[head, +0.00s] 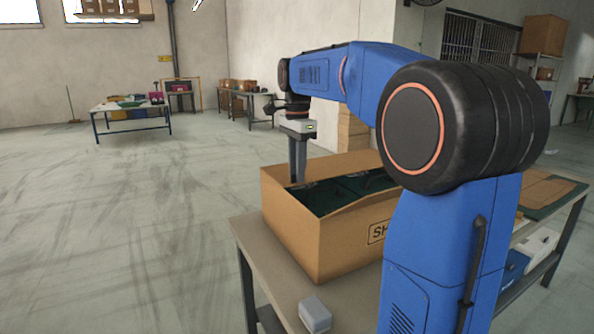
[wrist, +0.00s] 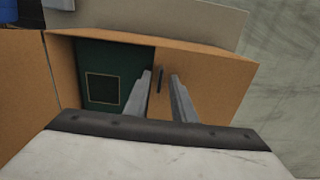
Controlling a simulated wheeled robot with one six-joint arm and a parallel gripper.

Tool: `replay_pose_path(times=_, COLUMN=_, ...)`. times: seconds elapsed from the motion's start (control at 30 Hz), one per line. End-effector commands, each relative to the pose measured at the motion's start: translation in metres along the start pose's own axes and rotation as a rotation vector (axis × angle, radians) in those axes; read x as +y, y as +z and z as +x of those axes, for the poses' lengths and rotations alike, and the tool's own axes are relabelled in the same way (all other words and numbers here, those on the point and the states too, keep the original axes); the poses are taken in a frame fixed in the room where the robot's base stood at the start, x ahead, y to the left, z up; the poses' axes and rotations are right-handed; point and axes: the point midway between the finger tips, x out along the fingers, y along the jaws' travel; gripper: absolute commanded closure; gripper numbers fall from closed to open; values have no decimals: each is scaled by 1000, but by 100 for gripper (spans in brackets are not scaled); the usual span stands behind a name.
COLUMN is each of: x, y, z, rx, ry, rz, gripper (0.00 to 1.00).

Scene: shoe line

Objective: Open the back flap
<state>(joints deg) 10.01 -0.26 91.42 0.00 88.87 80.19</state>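The open cardboard carton (head: 320,240) stands on a grey table, with part of a printed label on its front and dark green contents (head: 340,195) inside. Its back cardboard panel (head: 345,165) rises behind the contents; I cannot tell flap from wall there. My gripper (head: 298,180) points down at the carton's back left, its fingertips at or just inside the rim. In the wrist view, my gripper (wrist: 160,78) has its two fingers apart. Between them shows a cardboard panel (wrist: 215,75) with a dark slot. A green surface with a dark square (wrist: 102,88) lies to the left. Contact is unclear.
The grey table (head: 255,265) has a small grey box (head: 314,314) at its front. A flattened cardboard piece (head: 545,190) lies on a green surface at the right. My arm hides the carton's right side. The floor to the left is clear.

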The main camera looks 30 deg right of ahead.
Motion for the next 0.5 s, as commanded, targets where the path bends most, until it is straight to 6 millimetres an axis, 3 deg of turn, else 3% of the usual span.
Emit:
replay_pose_path(times=0.3, x=0, y=0, z=2, rx=0, ry=-1, rz=0, gripper=77)
replay_pose_path(times=0.4, x=0, y=0, z=2, rx=0, ry=-1, rz=0, gripper=98)
replay_pose_path(times=0.5, x=0, y=0, z=2, rx=0, ry=-1, rz=0, gripper=100)
